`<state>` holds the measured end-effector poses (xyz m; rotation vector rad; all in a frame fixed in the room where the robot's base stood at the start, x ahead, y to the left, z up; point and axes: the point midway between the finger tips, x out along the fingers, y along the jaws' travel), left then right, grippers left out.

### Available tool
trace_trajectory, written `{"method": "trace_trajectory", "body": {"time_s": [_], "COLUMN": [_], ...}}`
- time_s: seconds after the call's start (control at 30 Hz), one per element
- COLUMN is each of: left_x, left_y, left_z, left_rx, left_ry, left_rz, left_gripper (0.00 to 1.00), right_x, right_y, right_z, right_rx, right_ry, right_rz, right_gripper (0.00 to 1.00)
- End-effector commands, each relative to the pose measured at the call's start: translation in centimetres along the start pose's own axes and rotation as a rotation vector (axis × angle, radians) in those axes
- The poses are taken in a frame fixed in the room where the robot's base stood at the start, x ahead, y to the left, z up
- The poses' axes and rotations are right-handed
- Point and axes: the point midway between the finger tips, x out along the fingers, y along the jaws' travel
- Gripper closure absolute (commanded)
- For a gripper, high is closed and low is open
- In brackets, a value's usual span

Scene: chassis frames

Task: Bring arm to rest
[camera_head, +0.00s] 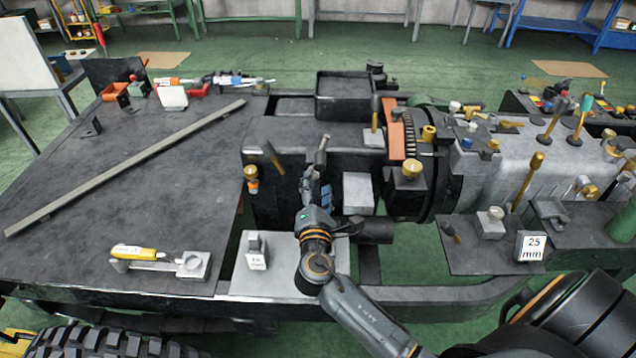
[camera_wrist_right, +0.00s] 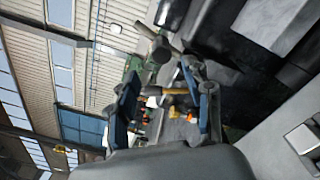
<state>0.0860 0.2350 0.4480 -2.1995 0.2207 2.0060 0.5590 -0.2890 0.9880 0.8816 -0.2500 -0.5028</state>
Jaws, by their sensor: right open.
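My right arm (camera_head: 345,300) comes in from the lower right over the chassis and reaches forward and up in the picture. My right gripper (camera_head: 319,185) is in front of the dark block at the middle of the chassis. In the right wrist view its two blue-sided fingers (camera_wrist_right: 160,82) stand apart, and I see nothing held between them. Beyond them a grey-headed, hammer-shaped part (camera_wrist_right: 160,48) shows; I cannot tell whether it touches a finger. My left gripper is not in view.
A light grey plate (camera_head: 285,285) with a small labelled block (camera_head: 256,251) lies under the arm. A dark flat deck (camera_head: 140,190) at left carries a long bar (camera_head: 125,168) and a yellow-handled tool (camera_head: 135,252). A 25 mm block (camera_head: 530,246) and upright handles stand right.

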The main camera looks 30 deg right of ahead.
Motion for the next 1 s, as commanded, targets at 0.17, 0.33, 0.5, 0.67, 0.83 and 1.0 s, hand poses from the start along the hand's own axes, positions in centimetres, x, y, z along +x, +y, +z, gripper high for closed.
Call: {"method": "trace_trajectory", "body": {"time_s": [0.17,0.33,0.5,0.67,0.83,1.0], "left_x": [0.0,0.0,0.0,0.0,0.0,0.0], "left_y": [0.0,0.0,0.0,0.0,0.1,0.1], "left_z": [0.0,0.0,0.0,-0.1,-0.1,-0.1], "left_rx": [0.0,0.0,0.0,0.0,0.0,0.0], "left_ry": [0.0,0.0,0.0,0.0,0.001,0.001], "left_rz": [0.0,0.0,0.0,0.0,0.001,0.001], "left_gripper": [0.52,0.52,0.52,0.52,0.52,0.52], "right_x": [0.0,0.0,-1.5,-7.0,-14.1,-19.6], "right_y": [0.0,-0.1,-2.9,-9.3,-13.4,-14.6], "right_z": [0.0,0.0,0.5,0.8,-0.1,-0.8], "right_rx": [0.0,0.003,0.177,0.617,0.994,1.189], "right_ry": [0.0,0.001,0.02,0.049,0.052,0.041], "right_rz": [0.0,-0.002,-0.117,-0.449,-0.806,-1.052], "right_gripper": [0.5,0.5,0.5,0.5,0.5,0.5]}}
